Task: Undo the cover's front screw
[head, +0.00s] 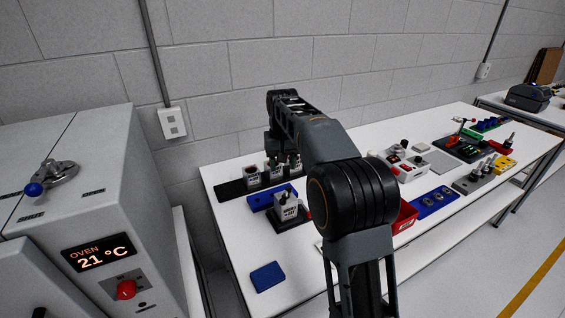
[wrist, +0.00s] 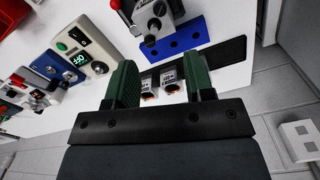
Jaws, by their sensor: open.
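My gripper (wrist: 160,65) is open and empty, with its two green fingers apart in the wrist view. Beyond the fingers are small pale labelled boxes, including one box (wrist: 168,82) seen between them; I see no contact. In the head view the boxes (head: 251,176) stand on a dark tray (head: 231,190) at the back left of the bench. A pale labelled unit (head: 287,208) stands on a dark base in front of them. A grey device (wrist: 152,14) is at the top of the wrist view. I cannot make out the cover's front screw.
A blue block (head: 259,200) lies by the tray, and a blue pad (head: 267,277) at the bench's front left. A red bin (head: 405,217) and several devices fill the right side. An oven (head: 70,190) stands at left. The bench (head: 232,228) is bare around the pad.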

